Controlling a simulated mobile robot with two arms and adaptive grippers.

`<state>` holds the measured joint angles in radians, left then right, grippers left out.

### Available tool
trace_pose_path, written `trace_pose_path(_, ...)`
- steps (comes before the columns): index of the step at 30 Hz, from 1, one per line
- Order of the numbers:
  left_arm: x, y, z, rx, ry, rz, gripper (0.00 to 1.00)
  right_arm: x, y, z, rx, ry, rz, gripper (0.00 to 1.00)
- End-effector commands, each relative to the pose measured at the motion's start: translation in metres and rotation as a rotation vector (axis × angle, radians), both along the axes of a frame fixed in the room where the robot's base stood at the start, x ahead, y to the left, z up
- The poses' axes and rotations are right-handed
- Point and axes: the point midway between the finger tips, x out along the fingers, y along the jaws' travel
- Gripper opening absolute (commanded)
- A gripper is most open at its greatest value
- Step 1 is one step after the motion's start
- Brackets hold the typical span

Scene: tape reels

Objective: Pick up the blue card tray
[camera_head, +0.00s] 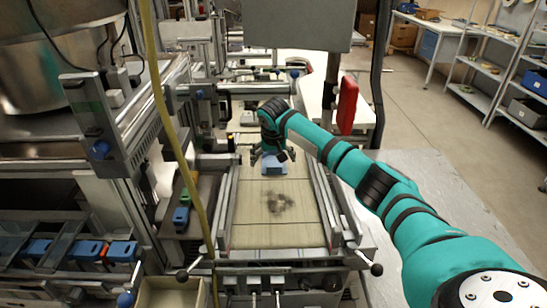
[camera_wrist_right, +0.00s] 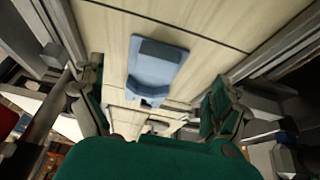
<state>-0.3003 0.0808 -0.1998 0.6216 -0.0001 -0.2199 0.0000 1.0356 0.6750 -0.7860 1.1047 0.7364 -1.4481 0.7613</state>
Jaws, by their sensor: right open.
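The blue card tray (camera_head: 274,166) lies on the pale belt between two metal rails in the head view. In the right wrist view the tray (camera_wrist_right: 158,70) shows as a light blue piece with a darker raised block at one end. My right gripper (camera_head: 272,154) is above the tray and covers part of it in the head view. In the right wrist view its green fingers (camera_wrist_right: 155,100) are wide apart with nothing between them, and the tray lies beyond, apart from them. My left gripper is not in view.
Metal rails (camera_head: 328,205) flank the belt (camera_head: 280,235), which has a dark smudge in front of the tray. A yellow cable (camera_head: 165,110) hangs at the left. Several blue pieces lie in a rack at the lower left.

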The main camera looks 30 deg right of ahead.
Motion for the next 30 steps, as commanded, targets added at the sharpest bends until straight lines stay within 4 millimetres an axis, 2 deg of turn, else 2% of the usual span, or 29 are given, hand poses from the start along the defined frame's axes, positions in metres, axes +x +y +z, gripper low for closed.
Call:
trace_pose_path(4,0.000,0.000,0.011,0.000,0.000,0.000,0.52,0.008,-0.011,-0.015,-0.001,0.003,-0.003,1.00)
trace_pose_path(9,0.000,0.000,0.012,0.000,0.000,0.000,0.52,0.014,-0.014,-0.034,-0.001,0.002,-0.001,1.00)
trace_pose_path(18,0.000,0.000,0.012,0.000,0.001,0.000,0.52,0.015,-0.015,-0.038,-0.002,0.000,0.001,0.99)
trace_pose_path(30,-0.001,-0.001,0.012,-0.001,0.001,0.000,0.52,0.015,-0.015,-0.038,-0.002,0.001,-0.001,0.46)
